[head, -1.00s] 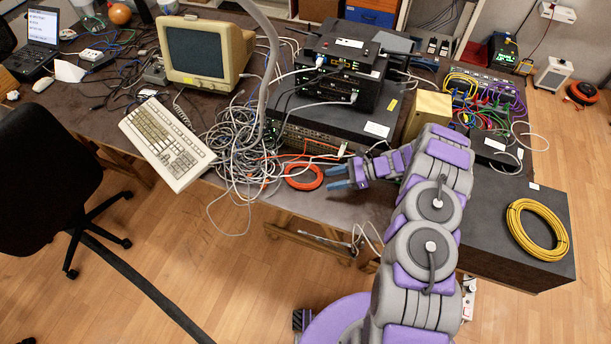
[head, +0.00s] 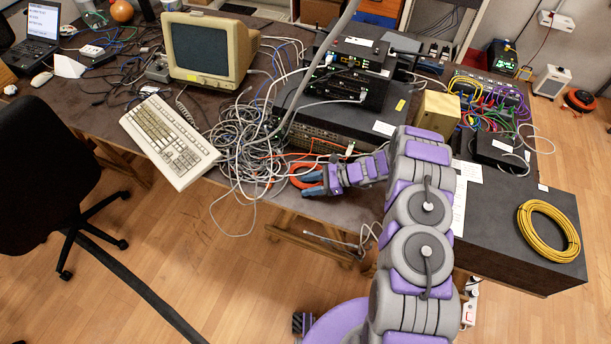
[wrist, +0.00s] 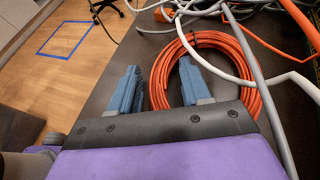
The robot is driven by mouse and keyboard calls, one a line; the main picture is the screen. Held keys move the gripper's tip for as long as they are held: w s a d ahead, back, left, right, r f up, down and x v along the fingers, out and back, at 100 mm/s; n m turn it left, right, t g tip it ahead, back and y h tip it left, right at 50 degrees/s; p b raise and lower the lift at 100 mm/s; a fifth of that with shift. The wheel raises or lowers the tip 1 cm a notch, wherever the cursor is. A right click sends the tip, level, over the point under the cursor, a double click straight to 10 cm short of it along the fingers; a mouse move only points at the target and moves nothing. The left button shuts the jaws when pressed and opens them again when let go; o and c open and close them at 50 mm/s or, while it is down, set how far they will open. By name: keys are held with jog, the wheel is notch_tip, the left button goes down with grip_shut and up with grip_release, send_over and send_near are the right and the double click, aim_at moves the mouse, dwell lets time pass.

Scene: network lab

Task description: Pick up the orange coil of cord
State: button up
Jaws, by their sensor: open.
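The orange coil of cord (wrist: 257,75) lies flat near the front edge of the desk. In the head view the coil (head: 298,170) is partly hidden by my gripper (head: 314,183). In the wrist view my gripper (wrist: 157,85) is open. One blue finger is over the inside of the ring, and the other is outside its left side, so the coil's left band lies between them. I cannot tell whether the fingers touch the cord. A white cable crosses over the coil's upper right part.
Tangled grey and white cables (head: 245,150) lie just left of and behind the coil. Stacked network equipment (head: 345,125) stands behind it. A beige keyboard (head: 170,140) is at left. A yellow coil (head: 548,231) lies on the black box at right.

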jog(key=shift+d+f, duration=0.15)
jog(key=shift+d, duration=0.45)
jog(key=shift+c, duration=0.5)
jog(key=shift+d, duration=0.4)
jog(key=c, duration=0.3)
jog(key=shift+c, duration=0.7)
jog(key=shift+a, duration=0.45)
grip_shut()
jog(key=shift+d, duration=0.1)
